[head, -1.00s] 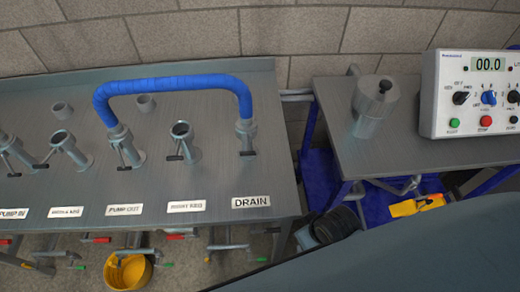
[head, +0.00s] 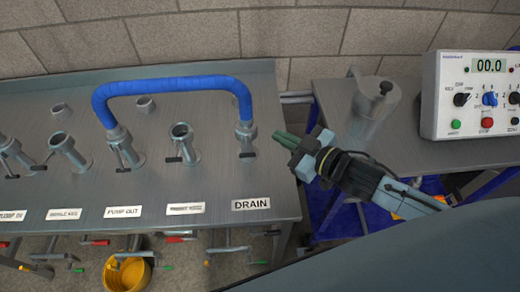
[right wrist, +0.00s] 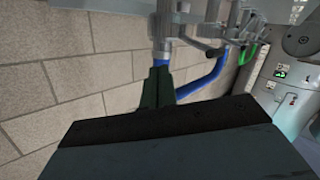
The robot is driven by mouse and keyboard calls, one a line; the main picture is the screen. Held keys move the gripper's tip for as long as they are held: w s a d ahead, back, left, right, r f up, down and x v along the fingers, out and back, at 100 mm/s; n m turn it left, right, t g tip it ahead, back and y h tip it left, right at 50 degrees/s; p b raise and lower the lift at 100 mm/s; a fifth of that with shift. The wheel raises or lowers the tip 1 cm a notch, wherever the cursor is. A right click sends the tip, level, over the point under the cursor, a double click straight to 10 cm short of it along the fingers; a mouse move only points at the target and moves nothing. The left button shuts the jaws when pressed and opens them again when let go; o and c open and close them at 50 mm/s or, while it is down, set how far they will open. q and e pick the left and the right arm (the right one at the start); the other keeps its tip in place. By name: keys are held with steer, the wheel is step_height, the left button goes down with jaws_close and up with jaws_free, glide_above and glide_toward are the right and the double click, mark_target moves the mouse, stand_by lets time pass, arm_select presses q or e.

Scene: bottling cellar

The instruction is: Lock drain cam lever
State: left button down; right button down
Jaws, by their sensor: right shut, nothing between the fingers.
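The drain port (head: 246,133) stands at the right end of the grey steel panel, above the DRAIN label (head: 251,204). One end of the blue hose (head: 170,83) sits on it; the other end sits on the PUMP OUT port (head: 121,143). The drain cam lever (head: 248,155) is a small dark-tipped handle low on the front of the drain port. My right gripper (head: 278,136) is shut and empty, just right of the drain port and apart from it. Its fingers also show in the right wrist view (right wrist: 156,85). My left gripper is not in view.
A side table (head: 410,148) at the right holds a steel jug (head: 375,98) and a control box (head: 475,95) reading 00.0. Other ports, including an uncapped one (head: 182,140), stand left of the drain. A yellow bucket (head: 128,272) is below the panel.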

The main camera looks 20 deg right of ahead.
mark_target(247, 147)
steer(key=s+d+r+n+g+y, duration=0.3)
steer(key=s+r+n+g+y, duration=0.15)
steer(key=n+g+y, duration=0.5)
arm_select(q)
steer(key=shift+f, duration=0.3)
arm_select(e)
steer(key=w+a+f, duration=0.3)
steer(key=a+f, duration=0.2)
steer(key=a, duration=0.4)
steer(key=shift+w+a+f+t, duration=0.15)
steer(key=shift+w+f+t, duration=0.05)
steer(key=shift+w+t, duration=0.25)
arm_select(q)
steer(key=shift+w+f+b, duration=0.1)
steer(key=shift+b, duration=0.25)
arm_select(e)
steer(key=shift+s+f+n, duration=0.1)
steer(key=shift+n, duration=0.15)
